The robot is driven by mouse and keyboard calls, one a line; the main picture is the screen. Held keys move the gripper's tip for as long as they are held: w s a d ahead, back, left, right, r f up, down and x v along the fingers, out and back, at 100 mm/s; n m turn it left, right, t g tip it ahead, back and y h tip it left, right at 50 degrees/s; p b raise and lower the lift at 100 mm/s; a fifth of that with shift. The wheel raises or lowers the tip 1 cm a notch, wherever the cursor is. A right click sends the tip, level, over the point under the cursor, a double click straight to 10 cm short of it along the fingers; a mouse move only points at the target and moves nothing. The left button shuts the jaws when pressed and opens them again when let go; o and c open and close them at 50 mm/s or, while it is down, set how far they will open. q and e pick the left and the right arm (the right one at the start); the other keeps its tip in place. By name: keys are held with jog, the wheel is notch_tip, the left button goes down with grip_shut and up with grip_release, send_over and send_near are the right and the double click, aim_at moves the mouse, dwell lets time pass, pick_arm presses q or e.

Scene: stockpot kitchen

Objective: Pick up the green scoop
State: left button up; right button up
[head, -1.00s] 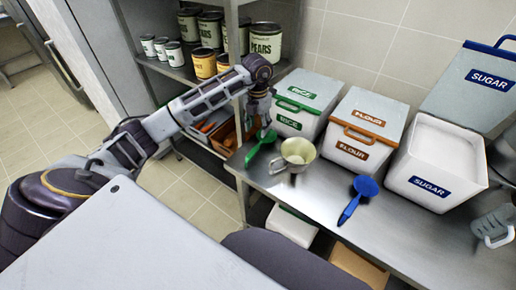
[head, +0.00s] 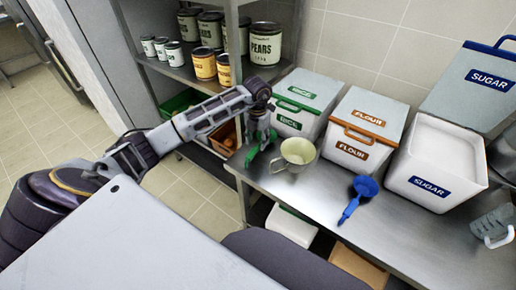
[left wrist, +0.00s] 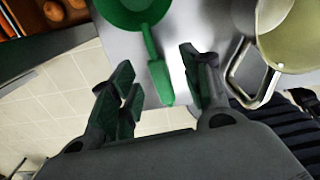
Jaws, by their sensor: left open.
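The green scoop (head: 252,154) lies at the left end of the steel counter, beside the cream pitcher, partly hidden by my left gripper in the head view. In the left wrist view its round bowl (left wrist: 133,10) is at the top and its handle (left wrist: 158,78) points down between my fingers. My left gripper (head: 262,137) is over the scoop, open. In the left wrist view the gripper (left wrist: 158,70) has its fingers on either side of the handle, with gaps showing; I cannot tell its exact height above it. My right gripper is out of view.
The cream pitcher (head: 297,155) stands close to the right of the scoop; its metal handle (left wrist: 240,75) is near my right finger. Rice (head: 305,100) and flour (head: 365,125) bins stand behind. A blue scoop (head: 358,198) lies farther right. A can shelf (head: 180,72) is left.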

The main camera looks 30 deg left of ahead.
aim_at(256, 148)
pick_arm(q)
jog(key=shift+f, duration=0.15)
jog(key=shift+s+a+f, duration=0.15)
jog(key=shift+f, duration=0.9)
jog(key=shift+s+a+f, duration=0.1)
jog(key=shift+s+f, duration=0.05)
jog(key=shift+f, duration=1.25)
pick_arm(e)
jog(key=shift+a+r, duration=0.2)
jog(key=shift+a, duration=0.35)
pick_arm(q)
grip_shut()
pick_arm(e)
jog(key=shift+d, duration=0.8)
